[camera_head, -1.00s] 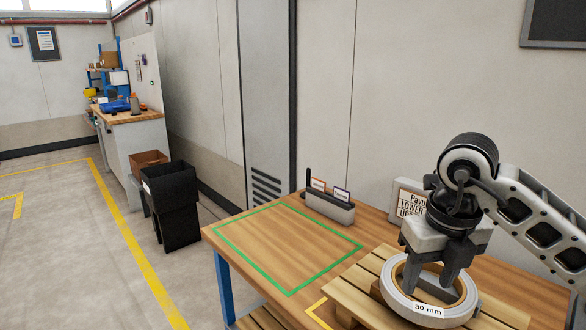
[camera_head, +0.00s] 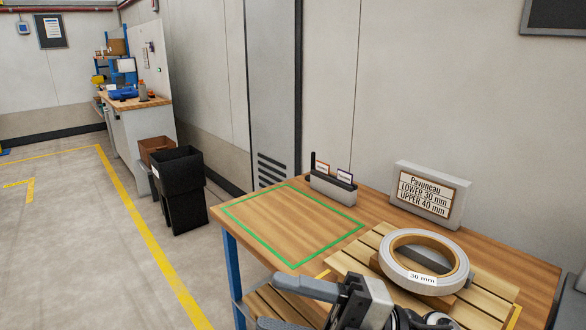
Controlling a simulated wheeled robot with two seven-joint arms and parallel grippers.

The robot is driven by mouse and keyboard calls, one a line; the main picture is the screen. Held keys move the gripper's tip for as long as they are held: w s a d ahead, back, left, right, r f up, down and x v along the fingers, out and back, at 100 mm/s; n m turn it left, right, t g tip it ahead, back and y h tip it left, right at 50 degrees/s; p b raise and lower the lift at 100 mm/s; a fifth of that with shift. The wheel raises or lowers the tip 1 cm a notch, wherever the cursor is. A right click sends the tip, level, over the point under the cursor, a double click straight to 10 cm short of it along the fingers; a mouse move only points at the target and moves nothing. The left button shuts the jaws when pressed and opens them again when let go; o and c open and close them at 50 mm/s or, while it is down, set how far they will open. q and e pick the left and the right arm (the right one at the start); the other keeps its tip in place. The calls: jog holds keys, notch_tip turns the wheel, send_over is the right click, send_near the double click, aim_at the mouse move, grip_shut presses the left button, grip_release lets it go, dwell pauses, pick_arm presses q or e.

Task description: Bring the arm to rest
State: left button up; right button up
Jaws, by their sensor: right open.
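A grey-white ring-shaped coil (camera_head: 455,283) with a brown inner core and a "30 mm" label lies flat on the slatted wooden pallet (camera_head: 345,262) on the table. My right gripper (camera_head: 270,303) is at the bottom of the head view, in front of the table's near edge. Its fingers point left, spread apart with nothing between them, and it is clear of the coil. Part of this gripper is cut off by the lower frame edge. My left gripper is not in view.
A sign (camera_head: 427,191) reads "Pavuneau LOWER 30 mm UPPER 40 mm" at the table's back. A grey holder with cards (camera_head: 332,189) stands left of it. The green-outlined table area (camera_head: 290,225) is empty. A black bin (camera_head: 180,190) stands on the floor at left.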

jog(key=w+d+f+m+t+h, duration=0.2)
jog(key=d+f+m+t+h, duration=0.35)
jog(key=m+t, duration=0.5)
jog(key=w+d+f+m+t+h, duration=0.35)
jog(key=f+m+t+h, duration=0.3)
jog(key=m, duration=0.65)
jog(key=s+d+f+m+g+h, duration=0.2)
jog(key=s+f+m+g+h, duration=0.1)
jog(key=s+f, duration=0.3)
jog(key=s+d+f+m+g+h, duration=0.3)
jog(key=s+f+m+g, duration=0.1)
jog(key=f, duration=0.7)
jog(key=shift+s+d, duration=0.25)
jog(key=shift+s, duration=0.65)
jog(key=shift+m, duration=0.25)
